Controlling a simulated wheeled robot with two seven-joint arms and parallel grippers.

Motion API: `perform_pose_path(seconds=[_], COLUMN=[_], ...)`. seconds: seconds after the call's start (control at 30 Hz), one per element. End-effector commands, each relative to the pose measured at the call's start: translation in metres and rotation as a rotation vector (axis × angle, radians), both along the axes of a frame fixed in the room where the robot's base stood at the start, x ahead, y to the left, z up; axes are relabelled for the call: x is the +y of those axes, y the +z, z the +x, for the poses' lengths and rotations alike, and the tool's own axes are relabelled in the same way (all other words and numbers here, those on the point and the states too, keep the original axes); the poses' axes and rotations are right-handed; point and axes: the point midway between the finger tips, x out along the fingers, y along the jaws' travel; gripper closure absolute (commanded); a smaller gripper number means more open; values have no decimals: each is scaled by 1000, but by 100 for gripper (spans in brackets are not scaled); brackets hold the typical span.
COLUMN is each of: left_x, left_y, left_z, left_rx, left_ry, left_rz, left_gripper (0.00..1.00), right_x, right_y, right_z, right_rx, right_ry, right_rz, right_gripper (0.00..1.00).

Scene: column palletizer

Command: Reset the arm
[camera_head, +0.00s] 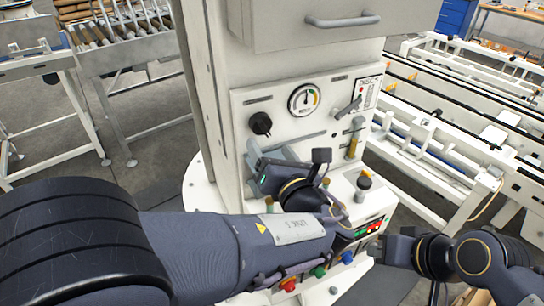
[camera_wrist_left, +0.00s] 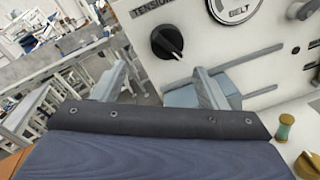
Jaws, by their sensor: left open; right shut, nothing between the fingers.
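My left arm (camera_head: 240,245) reaches in from the left across the front of a white machine column. Its gripper (camera_head: 268,156) is open and empty in front of the control panel (camera_head: 275,103). In the left wrist view the two grey fingers of the left gripper (camera_wrist_left: 160,78) stand apart, below and to either side of the black tension knob (camera_wrist_left: 167,41). The knob also shows in the head view (camera_head: 260,123). My right gripper (camera_head: 378,249) comes in from the lower right, shut and empty, beside the column's lower button box. Its fingertips are small and partly unclear.
A round gauge (camera_head: 304,99) and a lever (camera_head: 348,107) sit on the panel. Below, coloured buttons (camera_head: 369,228) and a dark-topped knob (camera_head: 364,181) lie close to my left wrist. Conveyors stand at the left (camera_head: 125,35) and right (camera_head: 440,140). A grey handle (camera_head: 342,20) is above.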

Motion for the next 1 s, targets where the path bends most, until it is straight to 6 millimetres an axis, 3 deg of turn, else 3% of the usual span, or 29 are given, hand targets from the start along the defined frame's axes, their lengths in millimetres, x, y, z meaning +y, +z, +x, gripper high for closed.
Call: perform_pose_path(seconds=[0.27, 0.37, 0.47, 0.57, 0.6, 0.7, 0.83, 1.0], left_x=[5, 31, 84, 150, 175, 219, 242, 238], left_y=[-2, -11, -33, -67, -81, -112, -132, -125], left_z=[2, 7, 11, -2, -14, -53, -106, -151], left_rx=[9, 57, 143, 230, 252, 249, 120, -213], left_ry=[11, 74, 221, 462, 583, 909, 1343, 1815], left_rz=[-18, -117, -339, -689, -858, -1281, -1816, -2447], left_gripper=[33, 33, 33, 33, 33, 33, 33, 33], right_x=[0, 0, 0, 0, 0, 0, 0, 0], right_y=[0, 0, 0, 0, 0, 0, 0, 0], right_z=[0, 0, 0, 0, 0, 0, 0, 0], right_rx=[0, 0, 0, 0, 0, 0, 0, 0], right_ry=[0, 0, 0, 0, 0, 0, 0, 0], right_rz=[0, 0, 0, 0, 0, 0, 0, 0], right_gripper=[100, 100, 100, 100, 100, 100, 100, 100])
